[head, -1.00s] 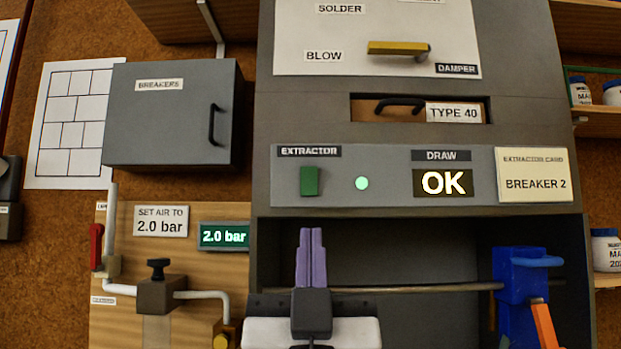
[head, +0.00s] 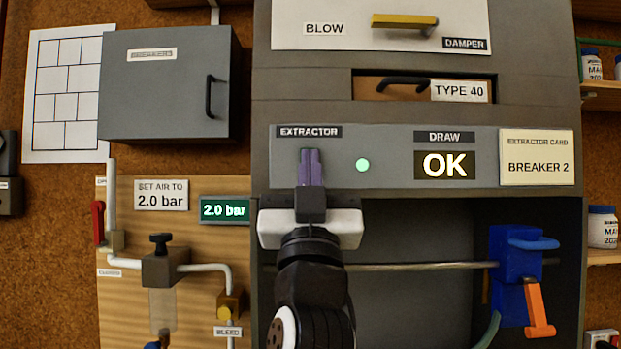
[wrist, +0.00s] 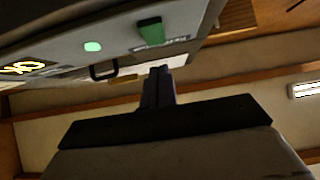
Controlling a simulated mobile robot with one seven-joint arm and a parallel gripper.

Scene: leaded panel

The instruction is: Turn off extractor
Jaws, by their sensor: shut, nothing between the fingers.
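The extractor switch is a green rocker on the grey panel under the EXTRACTOR label (head: 308,132). In the head view my gripper (head: 311,155) is in front of the switch and hides nearly all of it. The green switch (wrist: 151,32) shows in the wrist view, beyond and a little left of my fingertips (wrist: 160,70), apart from them in the picture. My purple fingers are together with nothing between them. A round green lamp (head: 362,165) beside the switch is lit. The DRAW display (head: 445,165) reads OK.
An extractor card (head: 537,158) reading BREAKER 2 is right of the display. A closed grey breakers box (head: 165,95) hangs at left. Above are a TYPE 40 drawer (head: 458,91) and the damper handle (head: 404,21). A blue clamp (head: 515,265) sits on a rail at lower right.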

